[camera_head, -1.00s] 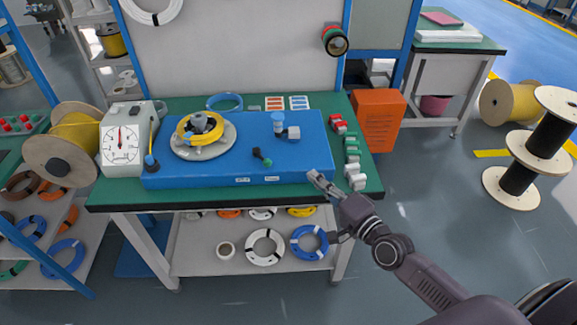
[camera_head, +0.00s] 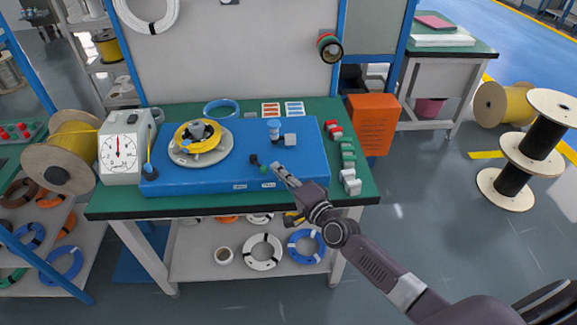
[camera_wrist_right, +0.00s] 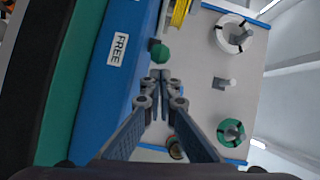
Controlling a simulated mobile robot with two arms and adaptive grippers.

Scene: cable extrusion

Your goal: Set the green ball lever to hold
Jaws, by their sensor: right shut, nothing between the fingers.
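The green ball (camera_head: 263,169) sits at the end of a short lever with a dark pivot (camera_head: 254,160) on the blue machine (camera_head: 205,178), and the ball points toward the front right. Two white labels lie on the machine's front part; their text is too small to read in the head view. In the right wrist view one label (camera_wrist_right: 117,49) reads FREE, and the green ball (camera_wrist_right: 160,54) is just beyond my fingertips. My right gripper (camera_head: 279,170) is shut and empty, just right of the ball. Contact cannot be told. My left gripper is not in view.
A blue-capped post (camera_head: 275,128) and a grey block (camera_head: 291,139) stand behind the lever. A turntable with a yellow coil (camera_head: 200,136) is to the left. Red, green and white blocks (camera_head: 347,160) line the table's right edge. The blue surface between turntable and lever is free.

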